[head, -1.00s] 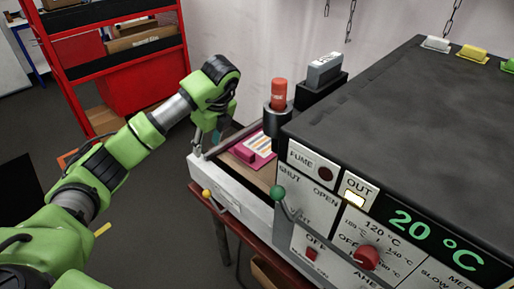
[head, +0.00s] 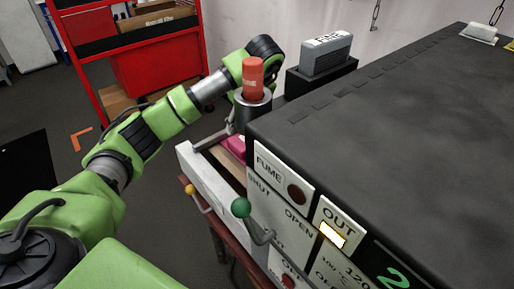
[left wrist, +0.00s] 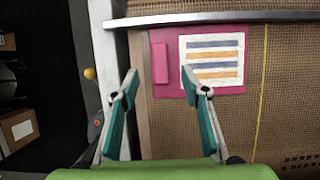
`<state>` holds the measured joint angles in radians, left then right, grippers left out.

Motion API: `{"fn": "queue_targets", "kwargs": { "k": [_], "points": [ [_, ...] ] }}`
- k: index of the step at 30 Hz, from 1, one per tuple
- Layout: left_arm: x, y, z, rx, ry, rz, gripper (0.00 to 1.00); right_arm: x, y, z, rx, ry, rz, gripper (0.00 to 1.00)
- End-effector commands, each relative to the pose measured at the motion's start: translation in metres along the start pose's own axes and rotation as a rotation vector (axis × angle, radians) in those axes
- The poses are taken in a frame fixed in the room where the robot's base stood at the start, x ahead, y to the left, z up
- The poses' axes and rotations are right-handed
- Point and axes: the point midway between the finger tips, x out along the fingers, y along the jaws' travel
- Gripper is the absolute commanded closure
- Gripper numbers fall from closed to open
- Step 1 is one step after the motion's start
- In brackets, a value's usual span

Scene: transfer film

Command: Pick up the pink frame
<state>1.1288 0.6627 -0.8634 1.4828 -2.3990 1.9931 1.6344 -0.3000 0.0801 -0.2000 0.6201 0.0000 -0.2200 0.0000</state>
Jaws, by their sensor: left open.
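The pink frame (left wrist: 172,87) lies flat on a woven mesh surface in the left wrist view. It has a raised pink bar on its left and a white panel with blue and orange stripes. In the head view only a small part of the pink frame (head: 236,146) shows, partly hidden behind the machine and my arm. My left gripper (left wrist: 160,88) is open and empty, its fingers with teal pads pointing toward the frame's bar. My right gripper is not in view.
A red shelf (head: 150,70) is behind my arm.

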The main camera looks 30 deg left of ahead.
Motion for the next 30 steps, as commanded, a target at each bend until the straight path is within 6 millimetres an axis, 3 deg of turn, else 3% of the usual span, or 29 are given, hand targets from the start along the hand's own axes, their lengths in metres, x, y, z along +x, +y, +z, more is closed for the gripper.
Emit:
{"fn": "queue_targets", "kwargs": {
  "k": [1,9,20,30],
  "points": [
    [0.013,0.000,-0.005,0.000,0.000,0.000,0.58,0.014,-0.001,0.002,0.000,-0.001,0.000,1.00],
    [0.037,0.000,-0.015,0.000,0.000,0.000,0.58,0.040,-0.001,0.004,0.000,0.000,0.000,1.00],
    [0.067,0.002,-0.010,-0.001,0.001,0.003,0.58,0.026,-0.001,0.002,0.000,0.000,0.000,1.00],
    [0.109,0.002,-0.005,0.000,0.000,0.001,0.58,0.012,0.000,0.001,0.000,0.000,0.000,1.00]
  ]
}}
